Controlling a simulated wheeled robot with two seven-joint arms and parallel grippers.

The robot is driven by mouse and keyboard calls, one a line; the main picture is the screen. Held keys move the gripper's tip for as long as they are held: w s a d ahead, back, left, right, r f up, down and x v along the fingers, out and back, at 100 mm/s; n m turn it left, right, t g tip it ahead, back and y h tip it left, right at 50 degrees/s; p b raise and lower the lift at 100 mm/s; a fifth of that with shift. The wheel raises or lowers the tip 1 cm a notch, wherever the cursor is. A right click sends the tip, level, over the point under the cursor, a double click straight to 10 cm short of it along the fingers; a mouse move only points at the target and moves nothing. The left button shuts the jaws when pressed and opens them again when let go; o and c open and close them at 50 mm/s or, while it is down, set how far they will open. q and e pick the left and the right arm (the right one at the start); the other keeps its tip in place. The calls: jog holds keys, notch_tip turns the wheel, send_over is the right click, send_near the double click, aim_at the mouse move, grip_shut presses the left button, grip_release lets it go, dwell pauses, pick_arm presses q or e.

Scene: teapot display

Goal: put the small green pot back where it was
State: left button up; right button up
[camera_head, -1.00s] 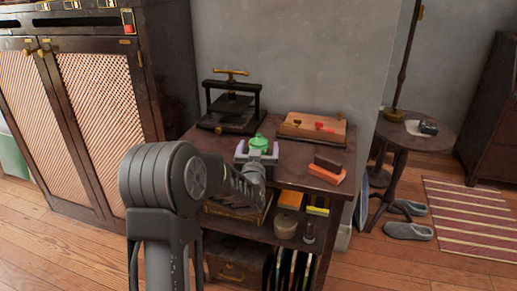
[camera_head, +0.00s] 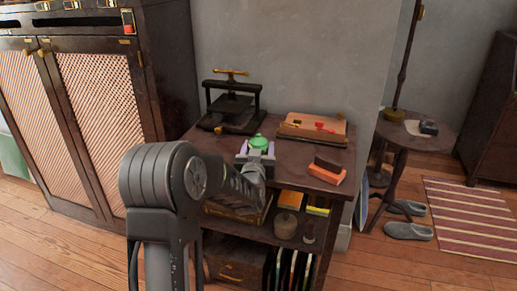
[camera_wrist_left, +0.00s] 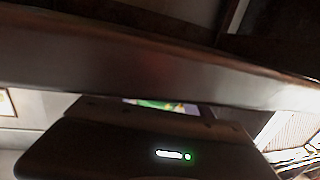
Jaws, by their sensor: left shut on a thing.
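The small green pot (camera_head: 258,142) shows in the head view at the top of the dark wooden stand, with its rounded lid uppermost. My left gripper (camera_head: 257,152) comes in from the front left and is shut on the pot, one finger on each side of it. The pot's lower part is hidden by the gripper, so I cannot tell whether it touches the stand's top. In the left wrist view only a thin green sliver (camera_wrist_left: 150,103) shows past the gripper body. My right gripper is not in view.
A dark press (camera_head: 232,105) stands behind left of the pot. A wooden board (camera_head: 312,128) with small red items lies behind right. A dark and orange block (camera_head: 326,173) lies at the right front of the stand (camera_head: 312,152). Shelves below hold several items.

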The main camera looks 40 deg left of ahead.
pick_arm(q)
jog(key=shift+c, duration=1.2)
notch_tip(320, 180, up, 10)
jog(key=shift+r+p, duration=0.1)
jog(key=shift+p, duration=1.15)
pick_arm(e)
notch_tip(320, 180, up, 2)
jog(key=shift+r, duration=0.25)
pick_arm(q)
jog(key=s+d+f+m+h, duration=0.1)
jog(key=d+f+m+h, duration=0.1)
jog(key=d, duration=0.7)
jog(key=s+d+f+m+t+h, duration=0.1)
jog(key=s+d+f+m+h, duration=0.1)
jog(key=d+m+h, duration=0.2)
jog(key=s+d+f+m+h, duration=0.2)
jog(key=d+h, duration=0.5)
jog(key=d, duration=0.9)
jog(key=shift+f+m+t+h, duration=0.3)
jog(key=shift+f+m, duration=0.15)
jog(key=shift+m, duration=0.25)
jog(key=shift+d, duration=0.1)
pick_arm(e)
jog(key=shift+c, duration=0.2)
